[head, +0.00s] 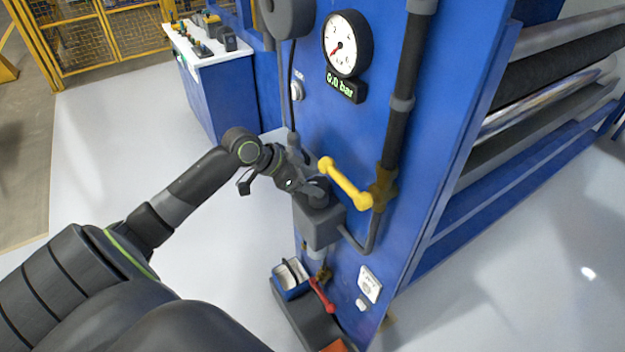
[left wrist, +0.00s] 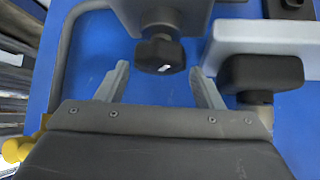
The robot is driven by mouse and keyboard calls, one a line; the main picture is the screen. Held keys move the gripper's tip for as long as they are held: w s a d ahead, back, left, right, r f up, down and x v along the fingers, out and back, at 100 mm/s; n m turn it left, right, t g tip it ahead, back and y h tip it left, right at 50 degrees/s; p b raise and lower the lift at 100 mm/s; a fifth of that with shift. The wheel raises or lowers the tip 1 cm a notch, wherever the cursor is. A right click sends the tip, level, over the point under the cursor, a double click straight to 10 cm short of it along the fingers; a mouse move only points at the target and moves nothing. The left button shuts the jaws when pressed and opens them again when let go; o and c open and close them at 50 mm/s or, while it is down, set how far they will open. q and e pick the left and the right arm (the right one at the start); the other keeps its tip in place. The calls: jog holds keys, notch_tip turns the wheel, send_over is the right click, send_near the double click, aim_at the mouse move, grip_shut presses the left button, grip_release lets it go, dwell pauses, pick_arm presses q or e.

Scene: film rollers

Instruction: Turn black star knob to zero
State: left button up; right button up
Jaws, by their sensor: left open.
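The black star knob (left wrist: 160,57) with a white mark sits on a short stem in the left wrist view, under a grey block. My left gripper (left wrist: 158,72) is open, its two fingers on either side of the knob with gaps left and right; it does not hold it. In the head view my left gripper (head: 303,186) is at the top of the grey box (head: 319,228) on the blue machine, and the knob is hard to make out there. The round gauge (head: 346,44) has its needle low, and the display (head: 344,87) below reads 0.0 bar.
A second black knob (left wrist: 262,73) is close to the right finger. A yellow lever (head: 346,184) on the pipe is just right of my gripper. A red-handled valve (head: 322,295) is lower down.

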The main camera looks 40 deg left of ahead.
pick_arm(q)
jog(key=shift+x, duration=0.8)
jog(key=c, duration=0.7)
jog(key=shift+s+d+r+n+y+p, duration=0.15)
jog(key=shift+n+y+p, duration=0.35)
jog(key=shift+p, duration=0.5)
jog(key=n+y+p, duration=0.1)
jog(key=p, duration=0.1)
jog(key=n+t+y+p, duration=0.1)
jog(key=n+p, duration=0.1)
jog(key=p, duration=0.1)
jog(key=shift+d+r, duration=0.15)
jog(key=shift+d, duration=0.05)
jog(key=shift+f+n+t+y+p, duration=0.1)
jog(key=shift+n+t+y+p, duration=0.05)
jog(key=shift+n+y+p, duration=0.35)
jog(key=shift+f+n+t+y+p, duration=0.15)
jog(key=shift+n+y+p, duration=0.15)
jog(key=shift+n+p, duration=0.3)
jog(key=o, duration=0.7)
